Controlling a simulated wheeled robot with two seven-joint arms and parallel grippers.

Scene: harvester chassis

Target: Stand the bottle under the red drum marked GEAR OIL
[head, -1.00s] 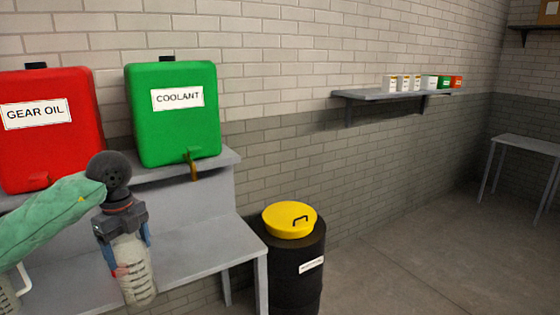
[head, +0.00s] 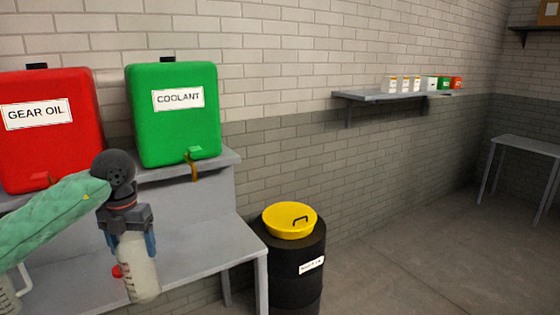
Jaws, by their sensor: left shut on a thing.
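The red drum marked GEAR OIL (head: 50,150) stands on the raised shelf at the left. My left gripper (head: 130,243) is shut on a whitish translucent bottle (head: 139,272) and points down with it, over the lower grey bench. The bottle is close to upright, slightly tilted. I cannot tell whether its base touches the bench. It is to the right of the red drum, nearer to below the green drum. My left forearm hides the area under the red drum. My right gripper is not in view.
The green drum marked COOLANT (head: 173,125), with a brass tap, stands beside the red one. The grey bench (head: 205,262) is clear to the right of the bottle. A small red thing (head: 117,271) shows beside the bottle. A black bin with a yellow lid (head: 290,220) stands right of the bench.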

